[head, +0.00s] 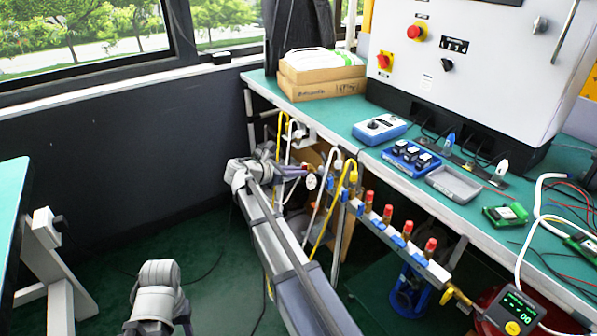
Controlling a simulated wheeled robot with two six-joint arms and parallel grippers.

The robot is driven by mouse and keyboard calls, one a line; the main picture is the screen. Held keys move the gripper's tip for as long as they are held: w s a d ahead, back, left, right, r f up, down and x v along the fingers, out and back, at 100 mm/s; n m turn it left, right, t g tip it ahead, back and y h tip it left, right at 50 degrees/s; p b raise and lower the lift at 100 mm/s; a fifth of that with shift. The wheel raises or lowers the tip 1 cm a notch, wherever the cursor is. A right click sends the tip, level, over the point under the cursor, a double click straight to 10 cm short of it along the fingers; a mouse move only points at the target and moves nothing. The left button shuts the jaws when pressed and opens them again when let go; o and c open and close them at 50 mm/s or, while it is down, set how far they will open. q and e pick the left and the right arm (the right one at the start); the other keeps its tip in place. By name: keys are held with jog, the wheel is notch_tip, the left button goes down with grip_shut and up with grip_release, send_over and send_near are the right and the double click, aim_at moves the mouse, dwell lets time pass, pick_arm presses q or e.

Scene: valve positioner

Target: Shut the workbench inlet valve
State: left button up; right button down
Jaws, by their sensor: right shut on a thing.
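My right gripper (303,169) reaches in under the front edge of the workbench, at the left end of the pipework. It is shut on a small part there, which I take to be the inlet valve's handle. The jaws and my wrist hide most of it, so its angle cannot be made out. A small round white gauge (311,182) sits just beside the fingertips. White and yellow hoses hang around them.
A manifold with several red-capped valves (388,213) runs along the front of the green workbench (340,112), right of my right gripper. A yellow fitting (447,295) is at its right end. A cardboard box (320,85) and blue trays stand above.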

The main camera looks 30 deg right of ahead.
jog(key=shift+n, duration=0.4)
dwell(0.3)
jog(key=c, duration=0.9)
grip_release()
jog(key=shift+p+v, duration=1.55)
jog(key=shift+v, duration=2.35)
jog(key=shift+w, duration=0.1)
